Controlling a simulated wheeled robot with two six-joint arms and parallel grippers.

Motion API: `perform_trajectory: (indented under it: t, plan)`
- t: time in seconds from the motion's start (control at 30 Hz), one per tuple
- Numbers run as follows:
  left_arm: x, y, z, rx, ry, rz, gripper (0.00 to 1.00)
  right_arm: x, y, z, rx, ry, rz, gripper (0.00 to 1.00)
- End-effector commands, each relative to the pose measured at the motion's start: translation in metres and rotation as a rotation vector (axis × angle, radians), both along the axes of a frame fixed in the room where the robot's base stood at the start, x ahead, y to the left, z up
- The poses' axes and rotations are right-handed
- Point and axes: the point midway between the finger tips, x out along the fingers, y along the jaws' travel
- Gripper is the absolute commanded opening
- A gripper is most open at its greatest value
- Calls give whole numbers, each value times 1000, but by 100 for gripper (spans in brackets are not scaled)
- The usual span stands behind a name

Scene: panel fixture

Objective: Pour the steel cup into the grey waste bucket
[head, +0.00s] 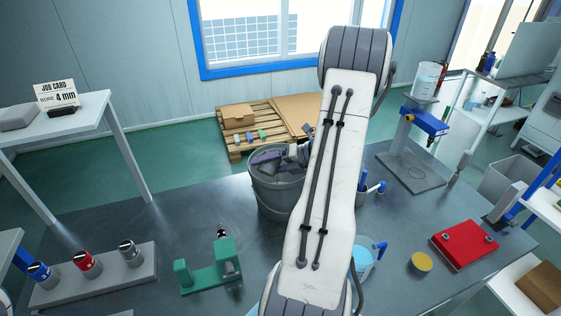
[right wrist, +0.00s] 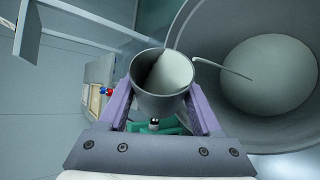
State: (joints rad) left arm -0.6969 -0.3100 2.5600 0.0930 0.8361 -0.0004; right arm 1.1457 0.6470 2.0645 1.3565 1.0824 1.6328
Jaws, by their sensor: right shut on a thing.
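The grey waste bucket (head: 277,199) stands on the dark bench in the head view, partly behind my right arm. In the right wrist view the bucket (right wrist: 193,52) fills the right side, its mouth open with a pale round surface inside. My right gripper (right wrist: 160,103) has purple fingers shut on the steel cup (right wrist: 158,107), beside the bucket's opening in this view. The cup holds pale material lying against one side. A thin pale curved strip runs from near the cup's rim across the bucket; I cannot tell what it is. My left gripper is not in view.
A green fixture (head: 209,277) and a grey block with several coloured-band cylinders (head: 118,275) stand front left. A red case (head: 464,244) and a yellow round lid (head: 421,262) lie right. A blue-handled container (head: 363,262) stands beside my arm. The bench left of the bucket is clear.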

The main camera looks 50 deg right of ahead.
Motion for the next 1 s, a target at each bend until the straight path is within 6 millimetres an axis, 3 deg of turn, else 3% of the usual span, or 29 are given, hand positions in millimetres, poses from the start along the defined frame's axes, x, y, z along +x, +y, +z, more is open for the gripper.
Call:
perform_trajectory:
  t: [1.0]
  plan:
    - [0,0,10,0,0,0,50,0,-1,4,87,22,0,5]
